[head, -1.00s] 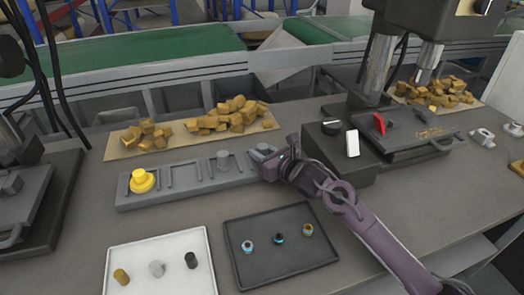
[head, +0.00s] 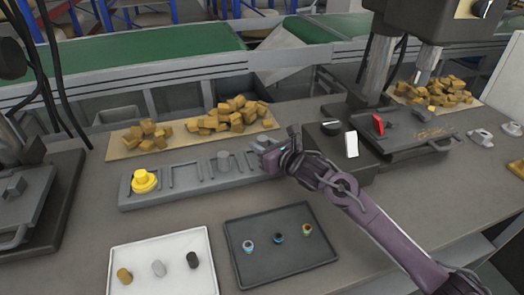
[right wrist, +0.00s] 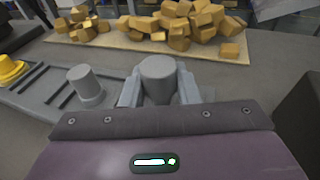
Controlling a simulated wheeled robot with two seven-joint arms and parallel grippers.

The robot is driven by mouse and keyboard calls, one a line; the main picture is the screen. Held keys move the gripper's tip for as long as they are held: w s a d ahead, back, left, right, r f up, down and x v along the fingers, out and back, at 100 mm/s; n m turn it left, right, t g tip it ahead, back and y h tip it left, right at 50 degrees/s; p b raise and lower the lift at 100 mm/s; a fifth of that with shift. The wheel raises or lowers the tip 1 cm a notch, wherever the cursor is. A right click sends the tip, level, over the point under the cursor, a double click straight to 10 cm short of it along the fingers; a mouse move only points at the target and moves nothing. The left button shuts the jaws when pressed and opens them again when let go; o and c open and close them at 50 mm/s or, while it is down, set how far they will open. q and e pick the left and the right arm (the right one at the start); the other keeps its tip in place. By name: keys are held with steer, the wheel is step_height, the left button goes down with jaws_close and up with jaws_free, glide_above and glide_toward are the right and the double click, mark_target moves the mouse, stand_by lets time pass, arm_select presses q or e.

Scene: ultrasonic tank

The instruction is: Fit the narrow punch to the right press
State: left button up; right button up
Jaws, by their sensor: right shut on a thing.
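My right gripper (head: 262,147) is shut on a grey cylindrical punch (right wrist: 157,78), which shows between its fingers in the right wrist view. The gripper is at the right end of the grey slotted rack (head: 190,203); I cannot tell how far the punch is above it. Another grey punch (head: 223,159) with a wider base stands in the rack, also visible in the right wrist view (right wrist: 83,85). A yellow punch (head: 144,181) stands at the rack's left end. The right press (head: 425,20) has a dark lower plate (head: 415,137). My left gripper is not in view.
A dark control box (head: 330,150) with a knob and white switch stands between rack and press. A red lever (head: 378,122) is on the press plate. A white tray (head: 190,284) and black tray (head: 285,274) hold small parts. Brown blocks (head: 235,112) lie behind the rack.

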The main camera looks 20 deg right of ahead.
steer(key=s+r+p, duration=0.1)
steer(key=s+r, duration=0.1)
steer(key=s, duration=1)
steer(key=shift+d, duration=0.25)
steer(key=shift+a, duration=0.1)
